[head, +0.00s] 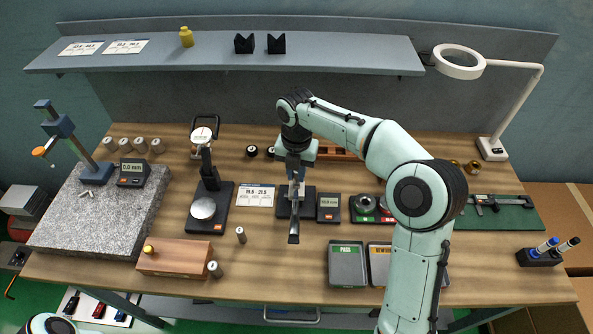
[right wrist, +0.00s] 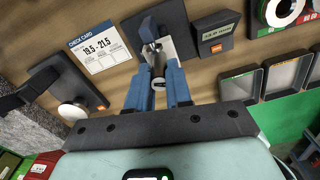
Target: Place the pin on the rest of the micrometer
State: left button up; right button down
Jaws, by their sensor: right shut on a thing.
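The micrometer has a dark base (head: 283,207) near the middle of the bench, with a display box (head: 328,207) beside it. It also shows beyond my fingers in the right wrist view, with its dark base (right wrist: 172,18) and display box (right wrist: 213,33). My right gripper (head: 294,183) is over the micrometer and hides part of it. In the right wrist view its blue fingers (right wrist: 158,72) are shut on a small metal pin (right wrist: 158,83). The pin is close to the micrometer's metal part; I cannot tell whether they touch. My left gripper is out of view.
A check card (head: 255,195) and a dial gauge stand (head: 219,212) are to the left. A loose pin (head: 241,235) stands on the wood, another (head: 214,269) beside a wooden block (head: 175,257). The pass tray (head: 347,264) is at the front right.

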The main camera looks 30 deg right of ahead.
jog(key=shift+s+f, duration=0.3)
jog(key=shift+f, duration=0.4)
jog(key=c, duration=1.2)
grip_release()
jog(key=shift+o, duration=0.8)
jog(key=shift+f, duration=0.15)
pick_arm(q)
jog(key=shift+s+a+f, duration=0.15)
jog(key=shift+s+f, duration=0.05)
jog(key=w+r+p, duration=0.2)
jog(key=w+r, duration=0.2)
jog(key=shift+p, duration=0.35)
pick_arm(e)
notch_tip(320, 180, up, 14)
jog(key=shift+w, duration=0.2)
jog(key=shift+f, duration=0.1)
